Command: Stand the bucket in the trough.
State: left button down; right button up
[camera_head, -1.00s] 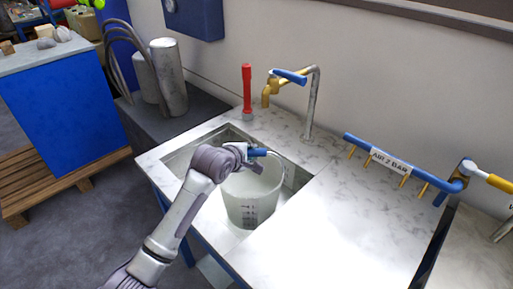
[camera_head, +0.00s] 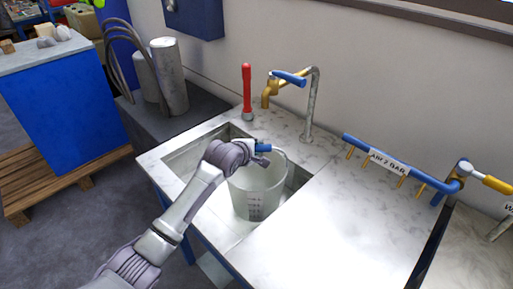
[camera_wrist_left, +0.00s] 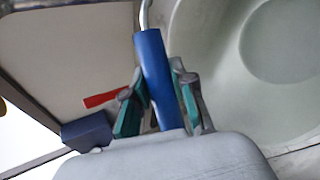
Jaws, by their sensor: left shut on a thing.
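The bucket (camera_head: 257,196) is pale, translucent and upright, with dark markings on its side. In the head view it is at the trough (camera_head: 186,158), a rectangular basin sunk in the marble-patterned worktop. I cannot tell whether its base touches the trough floor. My left gripper (camera_head: 262,153) is shut on the blue grip of the bucket's handle (camera_head: 264,147), at the rim's far left. In the left wrist view the blue grip (camera_wrist_left: 160,78) lies between the green-padded fingers, with the bucket's inside (camera_wrist_left: 235,70) to the right. My right gripper is not in view.
A brass tap with a blue lever (camera_head: 289,77) and a red-handled fitting (camera_head: 247,92) stand behind the trough. A blue air pipe (camera_head: 402,164) runs along the right back. The worktop (camera_head: 320,220) right of the trough is clear. Metal cylinders (camera_head: 169,78) stand at left.

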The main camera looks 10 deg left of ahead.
pick_arm(q)
jog(key=c, duration=1)
grip_release()
jog(key=shift+f, duration=0.1)
jog(key=shift+o, duration=0.2)
jog(key=v, duration=1.2)
jog(key=shift+b, duration=0.4)
